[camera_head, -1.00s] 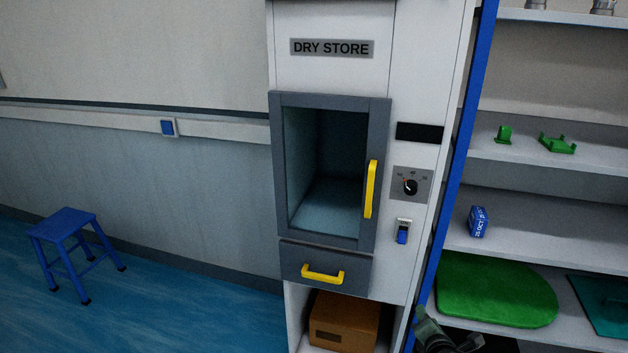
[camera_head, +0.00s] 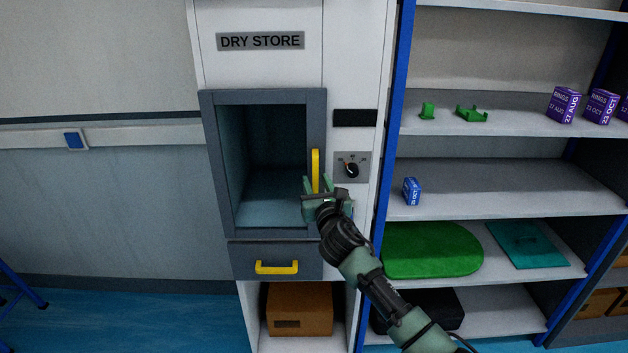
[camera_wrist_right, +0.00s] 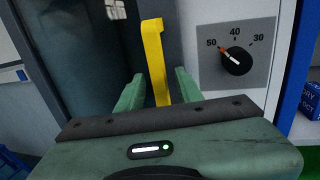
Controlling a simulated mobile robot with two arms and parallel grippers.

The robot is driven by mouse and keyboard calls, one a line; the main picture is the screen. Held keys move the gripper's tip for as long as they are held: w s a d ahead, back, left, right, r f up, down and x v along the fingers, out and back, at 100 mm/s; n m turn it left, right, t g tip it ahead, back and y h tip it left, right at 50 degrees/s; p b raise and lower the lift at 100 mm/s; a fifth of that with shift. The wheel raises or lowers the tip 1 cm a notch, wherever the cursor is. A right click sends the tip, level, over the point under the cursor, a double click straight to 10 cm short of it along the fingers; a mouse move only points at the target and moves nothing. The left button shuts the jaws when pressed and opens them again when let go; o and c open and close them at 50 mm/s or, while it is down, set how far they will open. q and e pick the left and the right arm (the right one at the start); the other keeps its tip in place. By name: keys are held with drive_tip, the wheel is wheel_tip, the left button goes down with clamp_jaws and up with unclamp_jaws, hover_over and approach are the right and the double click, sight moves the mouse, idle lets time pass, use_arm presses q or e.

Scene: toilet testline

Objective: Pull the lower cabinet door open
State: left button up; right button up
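The cabinet door (camera_head: 263,232) is a grey frame around a dark window, under the DRY STORE sign, and looks shut. Its upright yellow handle (camera_head: 315,168) is on the door's right side. My right gripper (camera_head: 317,184) is open at the lower part of this handle. In the right wrist view the yellow handle (camera_wrist_right: 154,60) stands between the two spread green fingers of my right gripper (camera_wrist_right: 158,88), with gaps on both sides. I cannot tell how deep it sits between them. My left gripper is not in view.
A grey drawer (camera_head: 245,262) with a level yellow handle (camera_head: 276,267) is below the door. A dial (camera_head: 351,170) is close right of my gripper. Open shelves (camera_head: 500,205) with a blue box (camera_head: 411,191) stand to the right. A cardboard box (camera_head: 300,312) sits in the bottom opening.

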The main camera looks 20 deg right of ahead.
drive_tip(key=shift+w+d, duration=0.1)
drive_tip(key=shift+w, duration=0.6)
clamp_jaws()
idle(1.0)
